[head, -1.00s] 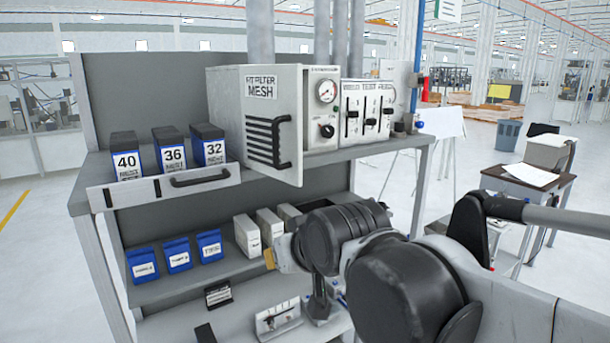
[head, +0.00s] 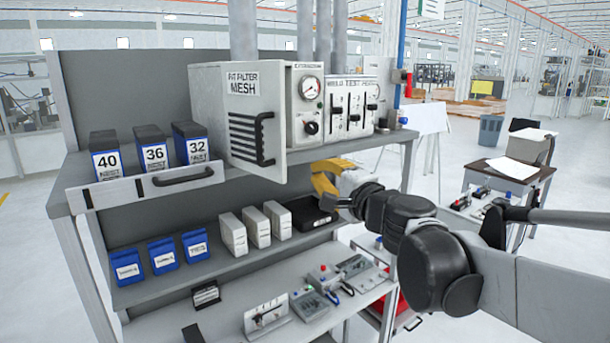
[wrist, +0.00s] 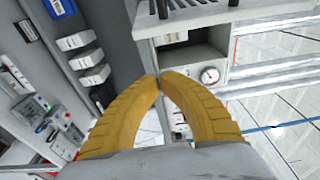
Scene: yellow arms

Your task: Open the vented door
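The vented door (head: 243,138) is a light panel with black slats and the label "FIT FILTER MESH", on the front of a white box on the upper shelf. It stands out from the box and looks partly open. In the wrist view the door (wrist: 198,14) is at the top, with an opening into the box beside it. My gripper (head: 322,178) has yellow fingers and is below and right of the door, near the shelf edge. In the wrist view the fingertips of my gripper (wrist: 161,75) meet, with nothing seen between them.
A gauge (head: 310,88) and a slider panel (head: 352,105) are right of the door. Boxes marked 40, 36 and 32 stand left behind a drawer-like front with a handle (head: 184,177). White boxes (head: 257,227) and a black tray (head: 312,214) are on the lower shelf.

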